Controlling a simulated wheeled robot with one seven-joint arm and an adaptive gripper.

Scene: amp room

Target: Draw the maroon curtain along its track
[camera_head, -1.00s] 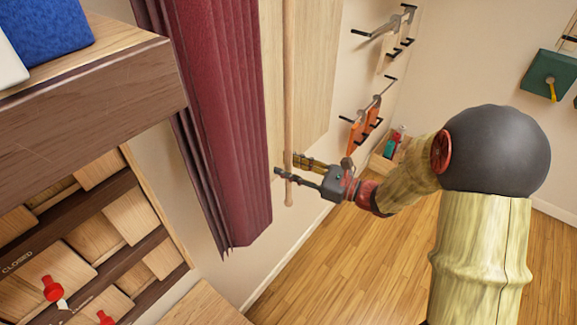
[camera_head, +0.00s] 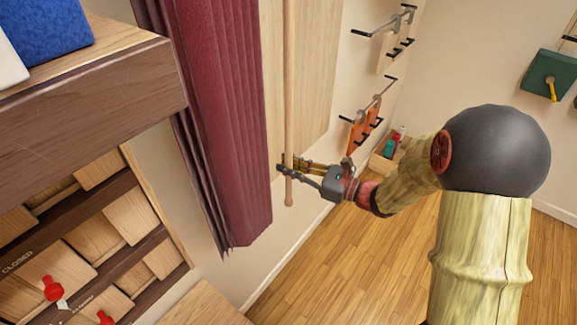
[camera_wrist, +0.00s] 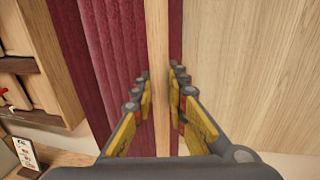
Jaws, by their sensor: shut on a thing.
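The maroon curtain (camera_head: 222,110) hangs in bunched folds left of centre in the head view, and it fills the left middle of the wrist view (camera_wrist: 100,60). A pale wooden rod (camera_head: 289,90) hangs upright beside the curtain's right edge. My gripper (camera_head: 284,169) is shut on the rod near its lower end. In the wrist view the rod (camera_wrist: 158,60) runs between my two fingers (camera_wrist: 160,88). The curtain's track is out of view.
A pale wood panel (camera_head: 312,70) is on the wall behind the rod. A dark wooden shelf (camera_head: 90,95) and a cabinet with red knobs (camera_head: 52,288) stand at left. Wall hooks (camera_head: 385,30) are at right.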

